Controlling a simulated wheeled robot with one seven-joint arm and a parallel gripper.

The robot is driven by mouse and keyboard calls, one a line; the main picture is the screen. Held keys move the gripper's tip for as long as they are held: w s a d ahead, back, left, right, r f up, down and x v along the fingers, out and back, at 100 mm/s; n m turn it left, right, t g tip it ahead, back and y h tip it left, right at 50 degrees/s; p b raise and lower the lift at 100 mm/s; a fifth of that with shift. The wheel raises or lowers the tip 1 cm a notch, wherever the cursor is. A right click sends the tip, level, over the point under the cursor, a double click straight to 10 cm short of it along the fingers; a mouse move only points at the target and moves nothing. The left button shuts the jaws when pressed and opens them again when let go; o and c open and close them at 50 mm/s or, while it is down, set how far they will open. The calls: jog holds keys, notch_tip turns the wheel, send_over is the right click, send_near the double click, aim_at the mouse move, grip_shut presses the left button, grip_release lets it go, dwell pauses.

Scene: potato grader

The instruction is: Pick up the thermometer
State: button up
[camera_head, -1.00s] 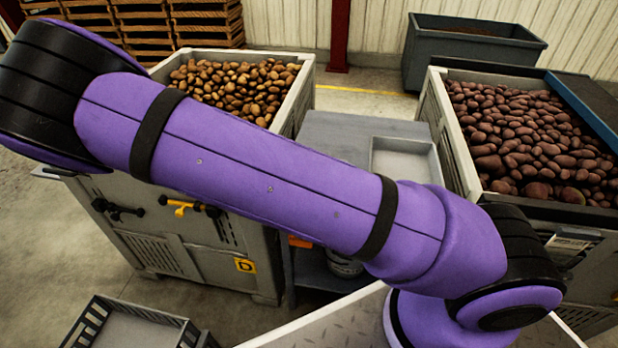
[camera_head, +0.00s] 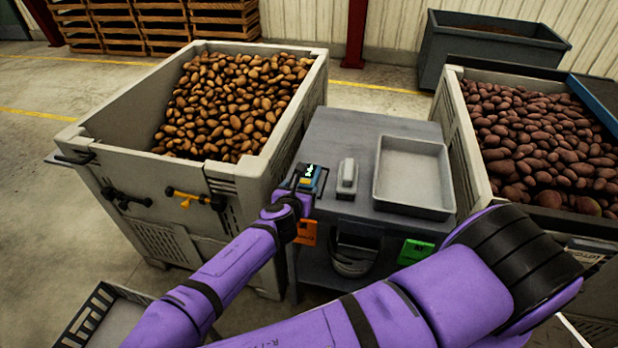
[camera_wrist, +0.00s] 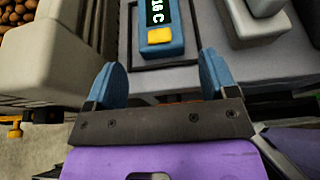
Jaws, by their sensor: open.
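The thermometer (camera_wrist: 160,26) is a blue handheld device with a dark display reading in C and a yellow button. It lies at the front left of the grey table (camera_head: 345,120), within a dark-edged holder or outline. In the head view the thermometer (camera_head: 308,180) shows just beyond my gripper (camera_head: 296,190). In the wrist view my gripper (camera_wrist: 162,85) is open, its two blue fingers apart and empty. The thermometer is ahead of the gap between them, and its far end is cut off by the top of the picture.
A grey object (camera_head: 347,178) stands right of the thermometer, beside a shallow grey tray (camera_head: 412,200). A tall bin of potatoes (camera_head: 88,145) stands close on the left, another bin (camera_head: 462,150) on the right. A black crate (camera_head: 85,322) is at lower left.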

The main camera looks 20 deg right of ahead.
aim_at(306, 180)
jog(key=shift+x, duration=4.25)
jog(key=shift+r, duration=0.1)
jog(key=shift+c, duration=0.4)
jog(key=c, duration=0.7)
